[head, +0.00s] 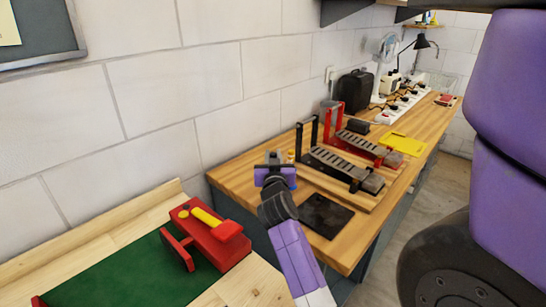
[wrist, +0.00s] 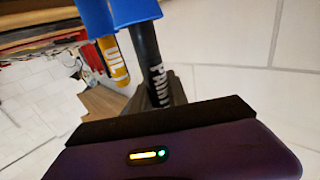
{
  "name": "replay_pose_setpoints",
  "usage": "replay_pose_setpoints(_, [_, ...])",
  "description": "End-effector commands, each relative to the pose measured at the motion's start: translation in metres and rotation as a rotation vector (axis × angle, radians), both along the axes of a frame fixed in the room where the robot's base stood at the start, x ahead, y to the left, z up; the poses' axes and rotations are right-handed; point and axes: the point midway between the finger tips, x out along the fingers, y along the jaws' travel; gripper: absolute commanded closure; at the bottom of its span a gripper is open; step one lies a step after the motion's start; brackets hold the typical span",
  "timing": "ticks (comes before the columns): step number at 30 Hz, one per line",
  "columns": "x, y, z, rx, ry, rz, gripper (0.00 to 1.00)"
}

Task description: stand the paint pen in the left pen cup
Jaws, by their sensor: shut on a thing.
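My gripper (head: 274,158) is over the near left part of the far bench, by the wall. It is shut on the paint pen. In the wrist view the paint pen (wrist: 146,50) is black with white "PAINT" lettering, and one end lies between my dark fingers (wrist: 160,88). Its other end runs into a blue, tube-like pen cup (wrist: 135,10); how deep it sits I cannot tell. A yellow pen marked "OIL" (wrist: 113,60) runs into a second blue cup (wrist: 97,17) beside it. The wrist picture looks upside down. In the head view my gripper hides the paint pen.
A black flat pad (head: 325,216) lies right of my gripper. Black and red clamp racks (head: 338,165) stand behind it, with a black case (head: 354,91) farther back. A red toolbox-like thing (head: 212,235) stands on the nearer bench with a green mat (head: 125,272). The tiled wall is close.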

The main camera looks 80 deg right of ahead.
Motion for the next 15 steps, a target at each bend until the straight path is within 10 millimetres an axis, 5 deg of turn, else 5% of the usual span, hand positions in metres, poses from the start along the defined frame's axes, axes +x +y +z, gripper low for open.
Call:
replay_pose_setpoints(2, [0.0000, 0.0000, 0.0004, 0.000, 0.000, 0.000, 0.98])
replay_pose_setpoints(3, [0.0000, -0.0001, 0.0004, 0.000, 0.000, 0.000, 0.73])
replay_pose_setpoints(6, [0.0000, 0.0000, 0.0003, 0.000, 0.000, 0.000, 0.55])
replay_pose_setpoints(15, [-0.0002, 0.0008, -0.0002, 0.000, 0.000, 0.000, 0.55])
